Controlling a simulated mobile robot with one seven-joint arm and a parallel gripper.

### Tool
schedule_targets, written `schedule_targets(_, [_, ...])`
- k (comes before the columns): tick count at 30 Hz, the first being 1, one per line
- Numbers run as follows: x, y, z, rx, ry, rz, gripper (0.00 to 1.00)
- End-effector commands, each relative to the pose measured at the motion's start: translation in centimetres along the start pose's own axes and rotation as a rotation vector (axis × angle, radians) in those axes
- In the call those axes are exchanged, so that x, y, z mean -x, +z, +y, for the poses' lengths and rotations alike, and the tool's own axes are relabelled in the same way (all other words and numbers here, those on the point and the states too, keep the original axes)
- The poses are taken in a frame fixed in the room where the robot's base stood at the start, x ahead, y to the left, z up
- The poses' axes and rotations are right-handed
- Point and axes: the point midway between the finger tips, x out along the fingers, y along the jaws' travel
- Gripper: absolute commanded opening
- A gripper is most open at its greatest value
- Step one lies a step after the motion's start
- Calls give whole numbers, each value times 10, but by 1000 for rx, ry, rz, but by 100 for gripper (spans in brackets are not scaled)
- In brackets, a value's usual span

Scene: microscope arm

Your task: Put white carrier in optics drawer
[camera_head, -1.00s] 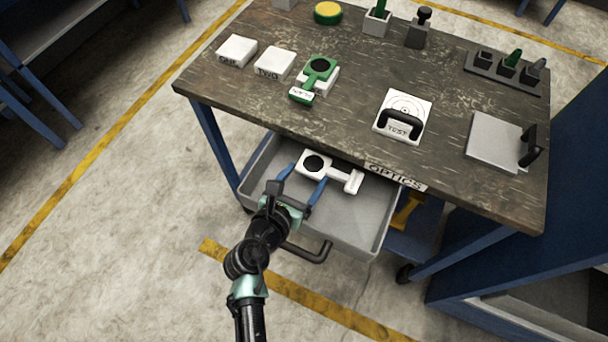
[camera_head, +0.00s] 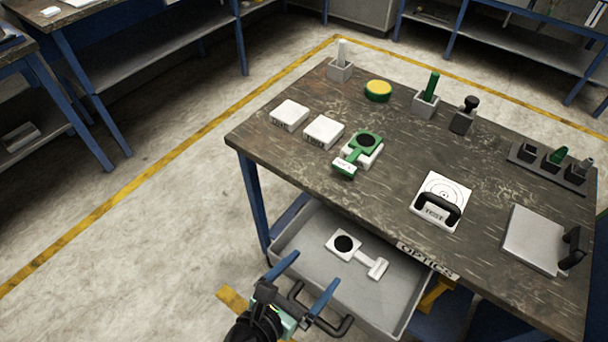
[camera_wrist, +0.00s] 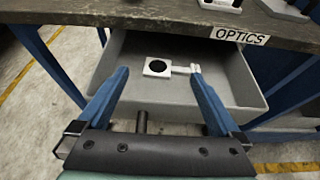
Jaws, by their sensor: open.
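The white carrier (camera_head: 358,252) lies in the open optics drawer (camera_head: 402,313). It has a square end with a black round spot and a handle with a crosspiece. It also shows in the wrist view (camera_wrist: 160,67), lying inside the drawer (camera_wrist: 232,72) beyond my fingers. My gripper (camera_head: 305,277) is open and empty, in front of the drawer near its dark handle (camera_head: 318,318). In the wrist view its blue fingers (camera_wrist: 158,92) stand wide apart. The carrier is apart from both fingers.
The worktable (camera_head: 300,190) above the drawer bears a green carrier (camera_head: 358,150) on a white block, two white blocks (camera_head: 290,115), a TEST plate (camera_head: 441,198) with a black handle, and a grey plate (camera_head: 535,240). An OPTICS label (camera_head: 427,259) is on the table edge. Floor at left is clear.

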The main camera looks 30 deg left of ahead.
Motion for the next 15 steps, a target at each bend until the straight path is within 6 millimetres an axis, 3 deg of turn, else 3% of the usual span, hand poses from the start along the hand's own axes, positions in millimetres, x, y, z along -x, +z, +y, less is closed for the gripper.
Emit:
schedule_targets(6, [18,0,0,-1,0,0,100])
schedule_targets(15, [16,8,1,-42,0,-8,100])
